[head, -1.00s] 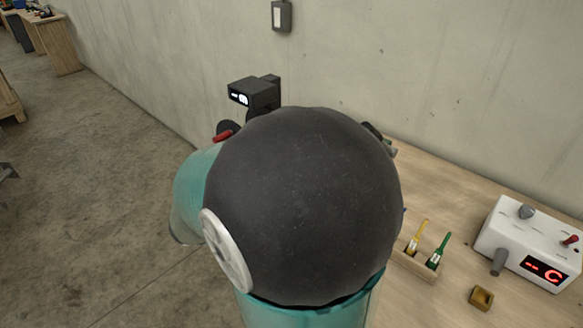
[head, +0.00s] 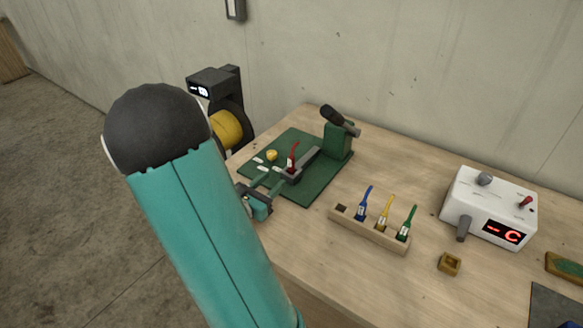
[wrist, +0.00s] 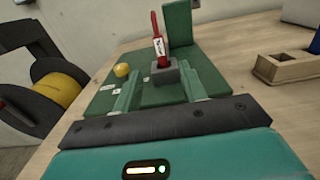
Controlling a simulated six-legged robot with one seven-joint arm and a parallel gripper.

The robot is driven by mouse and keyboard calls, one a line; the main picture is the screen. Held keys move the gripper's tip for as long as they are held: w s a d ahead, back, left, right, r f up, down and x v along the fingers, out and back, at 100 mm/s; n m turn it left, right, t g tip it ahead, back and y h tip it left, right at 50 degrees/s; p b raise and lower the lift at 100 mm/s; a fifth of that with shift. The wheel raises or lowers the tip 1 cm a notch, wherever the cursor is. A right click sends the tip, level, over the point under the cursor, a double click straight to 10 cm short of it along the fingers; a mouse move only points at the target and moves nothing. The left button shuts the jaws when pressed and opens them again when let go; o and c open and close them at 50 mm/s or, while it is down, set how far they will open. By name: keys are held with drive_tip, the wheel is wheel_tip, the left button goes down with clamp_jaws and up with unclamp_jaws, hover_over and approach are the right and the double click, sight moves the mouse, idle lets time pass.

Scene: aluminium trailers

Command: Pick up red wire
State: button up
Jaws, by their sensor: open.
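The red wire (head: 293,156) stands upright in a small grey block on a green board (head: 316,190). In the wrist view, the red wire (wrist: 158,47) carries a white label and its foot is in the grey block (wrist: 164,74). My gripper (head: 272,186) is open and empty, low over the near left part of the board. In the wrist view, the two fingers of my gripper (wrist: 161,82) point toward the wire. The wire shows ahead of the gap between them, and I see no finger touching it.
A wooden rack (head: 372,232) holds blue, yellow and green wires, with one empty slot. A white box (head: 489,207) with a red display stands right. A spool machine (head: 214,86) is behind left. A green post (head: 337,141) rises behind the wire. A yellow knob (head: 271,155) is left of it.

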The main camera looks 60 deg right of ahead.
sight(290, 166)
drive_tip(key=d, duration=0.3)
drive_tip(key=s+d, duration=0.1)
drive_tip(key=d, duration=0.6)
drive_tip(key=shift+s+f, duration=0.15)
drive_tip(key=shift+s, duration=0.2)
clamp_jaws()
